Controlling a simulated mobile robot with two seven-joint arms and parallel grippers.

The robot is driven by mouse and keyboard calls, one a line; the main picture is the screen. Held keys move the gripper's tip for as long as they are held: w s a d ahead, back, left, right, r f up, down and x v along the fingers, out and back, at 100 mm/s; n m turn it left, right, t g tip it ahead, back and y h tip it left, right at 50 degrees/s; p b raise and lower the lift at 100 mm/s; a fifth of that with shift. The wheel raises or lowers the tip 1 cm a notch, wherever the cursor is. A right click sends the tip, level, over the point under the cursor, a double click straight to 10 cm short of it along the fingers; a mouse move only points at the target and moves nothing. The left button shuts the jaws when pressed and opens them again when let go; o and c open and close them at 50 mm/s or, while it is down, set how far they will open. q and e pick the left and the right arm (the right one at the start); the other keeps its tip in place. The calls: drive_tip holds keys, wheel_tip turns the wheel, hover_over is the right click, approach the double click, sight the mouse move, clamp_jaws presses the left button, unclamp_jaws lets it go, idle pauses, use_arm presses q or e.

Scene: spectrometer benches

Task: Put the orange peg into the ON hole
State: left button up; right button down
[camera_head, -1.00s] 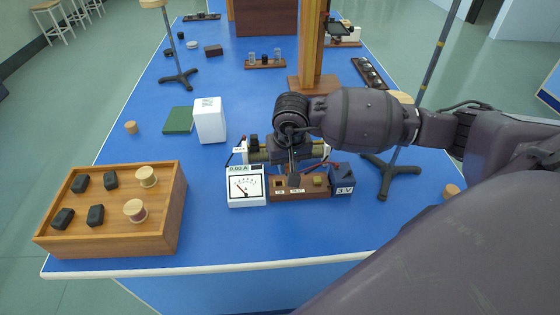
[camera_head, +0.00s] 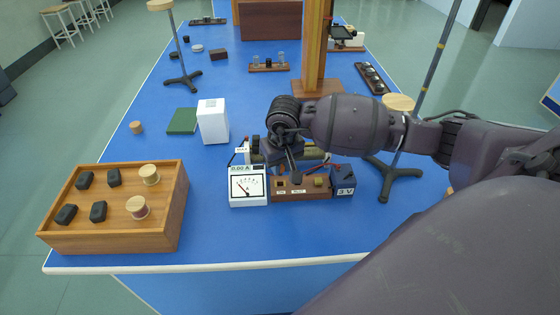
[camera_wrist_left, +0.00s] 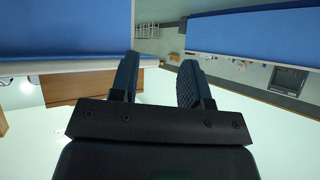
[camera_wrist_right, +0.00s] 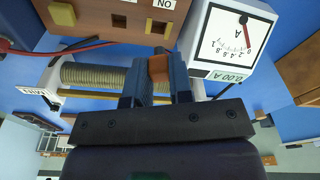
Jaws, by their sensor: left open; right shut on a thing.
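My right gripper (camera_head: 293,174) is shut on the orange peg (camera_wrist_right: 159,68), which shows between its fingertips in the right wrist view. The wooden switch block (camera_head: 309,196) lies beneath and in front of it. In the right wrist view the block shows upside down, with the ON hole (camera_wrist_right: 157,27) by its label and a second dark hole (camera_wrist_right: 118,21) to its left. The peg appears apart from the ON hole, just off the block's edge in that view; its height is unclear. My left gripper (camera_wrist_left: 158,75) is open and empty, away from the block.
A white ammeter (camera_head: 248,187) stands left of the block and a 3 V battery box (camera_head: 343,181) right of it. A rheostat (camera_wrist_right: 95,76) with wires lies behind. A wooden tray (camera_head: 115,240) sits at left. A stand (camera_head: 388,172) rises at right.

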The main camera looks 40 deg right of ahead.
drive_tip(key=shift+f, duration=0.9)
drive_tip(key=shift+f+b, duration=0.55)
drive_tip(key=shift+f, duration=0.05)
drive_tip(key=shift+f+b, duration=0.4)
drive_tip(key=shift+f, duration=0.25)
use_arm(q)
drive_tip(key=shift+w+d+f, duration=0.1)
drive_tip(key=shift+w+f, duration=0.1)
drive_tip(key=shift+f, duration=0.5)
use_arm(e)
drive_tip(key=shift+f, duration=0.25)
use_arm(q)
drive_tip(key=shift+s+f, duration=0.15)
use_arm(e)
drive_tip(key=c, duration=0.9)
unclamp_jaws()
drive_tip(key=shift+c, duration=0.2)
use_arm(q)
drive_tip(key=shift+r, duration=0.2)
use_arm(e)
wheel_tip(320, 180, up, 11)
drive_tip(key=s, duration=0.1)
drive_tip(key=shift+s, duration=0.2)
